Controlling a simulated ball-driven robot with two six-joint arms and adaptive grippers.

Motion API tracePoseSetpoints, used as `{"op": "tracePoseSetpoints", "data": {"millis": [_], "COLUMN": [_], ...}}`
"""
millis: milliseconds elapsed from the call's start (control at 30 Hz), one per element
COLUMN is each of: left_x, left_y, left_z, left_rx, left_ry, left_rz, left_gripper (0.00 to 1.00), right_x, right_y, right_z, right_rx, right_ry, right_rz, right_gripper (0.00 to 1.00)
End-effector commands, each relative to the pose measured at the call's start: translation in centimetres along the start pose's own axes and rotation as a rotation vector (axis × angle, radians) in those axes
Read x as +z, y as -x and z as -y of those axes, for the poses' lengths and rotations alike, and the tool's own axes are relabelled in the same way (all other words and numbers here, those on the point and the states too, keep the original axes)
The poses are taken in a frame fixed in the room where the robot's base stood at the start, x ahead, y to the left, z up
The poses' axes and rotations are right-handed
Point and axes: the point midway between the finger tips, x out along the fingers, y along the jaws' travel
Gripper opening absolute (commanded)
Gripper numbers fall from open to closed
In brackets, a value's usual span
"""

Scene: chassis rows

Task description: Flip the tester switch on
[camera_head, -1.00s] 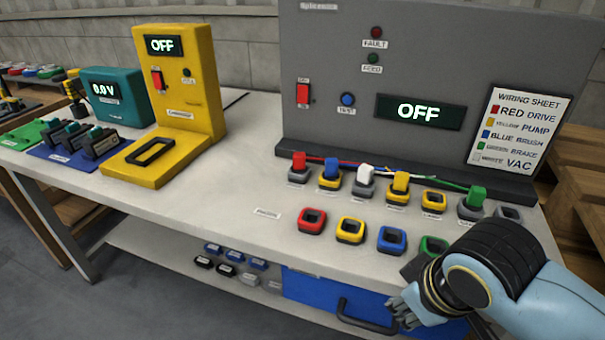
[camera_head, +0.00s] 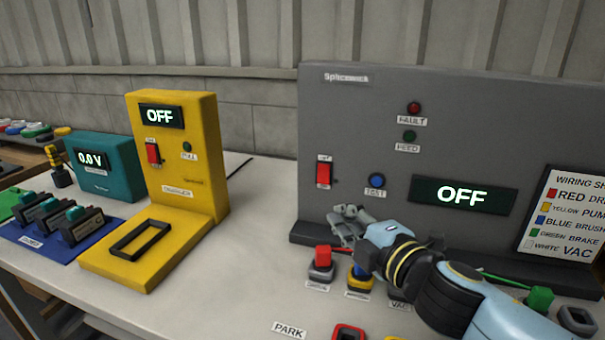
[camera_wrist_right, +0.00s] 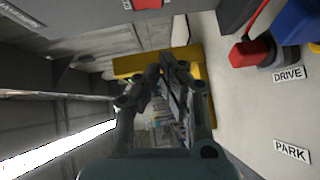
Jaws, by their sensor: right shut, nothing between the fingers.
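The grey tester panel (camera_head: 450,110) stands at the back right of the bench in the head view. Its red rocker switch (camera_head: 323,173) is on the left of its face, beside a blue TEST button (camera_head: 376,181). Its display (camera_head: 463,196) reads OFF. My right gripper (camera_head: 345,220) is shut and empty, in front of the panel's lower part, below and slightly right of the switch and apart from it in the picture. Its fingers also show in the right wrist view (camera_wrist_right: 165,72). My left gripper is not in view.
A yellow charger (camera_head: 200,150) with its own red switch (camera_head: 153,153) and OFF display stands to the left. A teal meter (camera_head: 110,165) reads 0.0 V. Plugs, including a red one (camera_head: 322,257), stand below my right gripper. The bench between charger and panel is clear.

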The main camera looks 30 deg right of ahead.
Motion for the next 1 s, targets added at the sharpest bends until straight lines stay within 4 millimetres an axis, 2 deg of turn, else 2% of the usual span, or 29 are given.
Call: {"op": "tracePoseSetpoints", "data": {"millis": [67, 133, 167, 333, 400, 467, 567, 667, 800, 1000], "left_x": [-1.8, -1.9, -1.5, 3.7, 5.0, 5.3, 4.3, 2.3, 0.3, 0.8], "left_y": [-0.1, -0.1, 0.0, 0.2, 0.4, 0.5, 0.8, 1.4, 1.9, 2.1], "left_z": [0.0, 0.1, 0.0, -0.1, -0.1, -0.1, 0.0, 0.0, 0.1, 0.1], "left_rx": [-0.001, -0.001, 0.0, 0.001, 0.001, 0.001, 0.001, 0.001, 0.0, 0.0], "left_ry": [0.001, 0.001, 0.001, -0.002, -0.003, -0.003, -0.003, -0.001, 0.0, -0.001], "left_rz": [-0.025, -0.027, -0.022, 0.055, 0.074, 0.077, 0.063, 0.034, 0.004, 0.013], "left_gripper": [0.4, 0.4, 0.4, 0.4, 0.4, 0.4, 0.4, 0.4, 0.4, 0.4], "right_x": [-0.1, -0.2, -0.2, -0.2, -0.2, -0.2, -0.2, -0.2, -0.3, -0.3], "right_y": [0.1, 0.0, 0.0, 0.0, -0.1, -0.3, -1.2, -2.8, -5.9, -10.1], "right_z": [0.1, 0.1, 0.1, 0.1, 0.0, 0.0, -0.1, -0.3, -0.3, -0.1], "right_rx": [0.001, 0.002, 0.002, 0.002, 0.002, 0.002, 0.003, 0.003, 0.004, 0.003], "right_ry": [0.01, 0.013, 0.013, 0.011, 0.011, 0.01, 0.009, 0.008, 0.008, 0.009], "right_rz": [-0.01, -0.012, -0.012, -0.011, -0.011, -0.01, -0.009, -0.01, -0.009, -0.01], "right_gripper": [0.0, 0.0, 0.0, 0.0, 0.0, 0.0, 0.0, 0.0, 0.0, 0.0]}}
